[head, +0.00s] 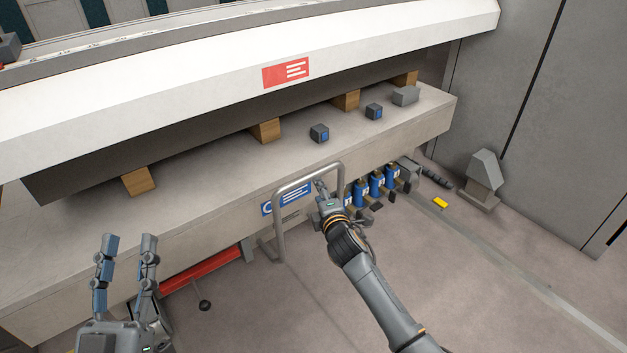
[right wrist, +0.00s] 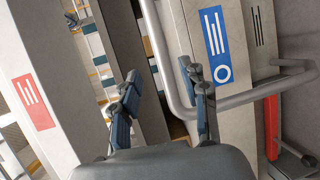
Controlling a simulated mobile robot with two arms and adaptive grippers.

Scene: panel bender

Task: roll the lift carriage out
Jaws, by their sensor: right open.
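A grey tubular handle (head: 280,232) stands in front of the machine's lower beam. It also shows in the right wrist view (right wrist: 245,99). A red part (head: 208,268) reaches out from under the beam, left of the handle; whether the handle joins it is hidden. My right gripper (head: 319,186) is at the handle's upper right. In the right wrist view my right gripper (right wrist: 160,72) is open, and a handle bar shows between its fingers; contact is unclear. My left gripper (head: 130,240) is open and empty at lower left, fingers pointing up.
Several blue canisters (head: 361,192) stand right of my right gripper. Wooden blocks (head: 265,131) and small grey blocks (head: 319,133) sit on the beam (head: 215,180). A yellow object (head: 440,202) and a grey pedestal (head: 484,172) are on the floor at right. The floor in front is clear.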

